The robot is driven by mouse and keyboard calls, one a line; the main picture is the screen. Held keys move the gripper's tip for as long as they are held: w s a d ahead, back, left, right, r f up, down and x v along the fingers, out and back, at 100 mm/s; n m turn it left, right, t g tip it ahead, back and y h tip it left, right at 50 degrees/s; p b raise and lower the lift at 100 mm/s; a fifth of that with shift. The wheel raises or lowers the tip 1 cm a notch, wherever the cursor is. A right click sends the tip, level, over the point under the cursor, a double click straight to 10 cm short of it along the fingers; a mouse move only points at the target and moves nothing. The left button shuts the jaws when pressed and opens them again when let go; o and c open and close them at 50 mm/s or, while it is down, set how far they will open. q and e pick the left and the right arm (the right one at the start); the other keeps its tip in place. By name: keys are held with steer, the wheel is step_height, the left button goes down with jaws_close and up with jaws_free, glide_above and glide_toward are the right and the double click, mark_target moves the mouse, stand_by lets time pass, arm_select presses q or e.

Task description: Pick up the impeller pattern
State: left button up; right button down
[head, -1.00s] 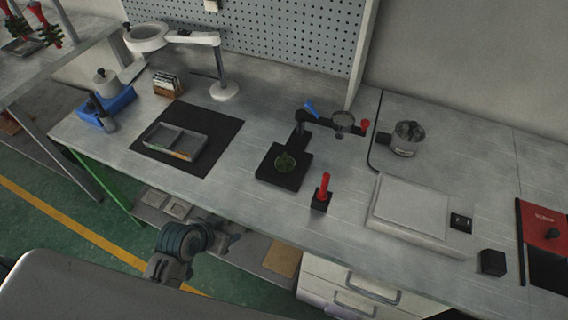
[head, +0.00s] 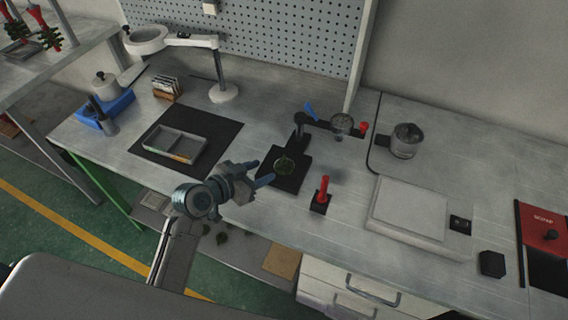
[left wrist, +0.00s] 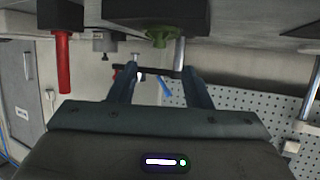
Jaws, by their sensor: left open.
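The impeller pattern (head: 285,166) is a small green piece on the black base plate (head: 291,184) of a small stand near the middle of the bench. It also shows in the left wrist view (left wrist: 161,38), where the picture is upside down. My left gripper (head: 262,172) is open and empty, just left of the pattern at the plate's left edge, with its fingers pointing toward it. In the left wrist view the two fingers (left wrist: 160,75) are spread with nothing between them touching. My right gripper is not in view.
A red-handled tool (head: 323,187) stands in a black block right of the plate. The stand's arm carries a round clear part (head: 342,122) behind. A grey tray (head: 174,145) on a dark mat is at left. A white flat device (head: 411,208) is at right.

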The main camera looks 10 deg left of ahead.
mark_target(283, 162)
arm_select(q)
steer(key=x, duration=0.3)
steer(key=shift+w+d, duration=0.15)
steer(key=p+x, duration=0.2)
steer(key=x, duration=0.2)
steer(key=shift+w+d+p, duration=0.2)
steer(key=shift+w+p, duration=0.05)
steer(key=shift+p, duration=0.1)
steer(key=shift+w+d+f, duration=0.15)
steer(key=shift+w+f, duration=0.1)
steer(key=shift+c, duration=0.4)
steer(key=shift+s, duration=0.1)
jaws_close()
